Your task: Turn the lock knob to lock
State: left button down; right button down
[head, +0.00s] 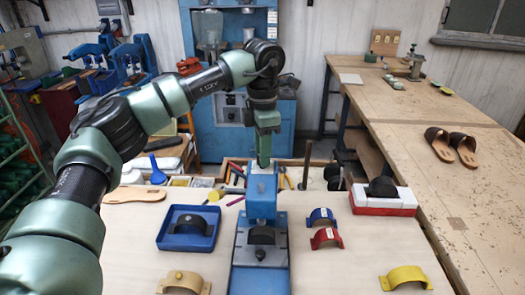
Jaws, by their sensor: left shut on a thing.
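A blue press (262,194) stands upright on the near table, with a dark block on its base plate (262,254). My left gripper (264,164) comes down from above onto the top of the press. It is shut on what appears to be the lock knob there. The fingers cover the knob, so its shape and turn angle are hidden. My right gripper is not in view.
A blue tray (173,242) lies left of the press. Blue (322,215), red (327,236) and yellow (406,276) strap pieces lie to its right. A red and white block (384,204) carries a dark form. Sandals (452,145) lie on the right bench.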

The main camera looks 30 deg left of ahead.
pick_arm(q)
jog(key=m, duration=0.6)
jog(key=shift+r+m+p, duration=0.1)
jog(key=shift+m+p, duration=0.2)
jog(key=shift+p, duration=0.05)
jog(key=m, duration=0.6)
jog(key=shift+p, duration=0.3)
jog(key=c, duration=1.1)
grip_release()
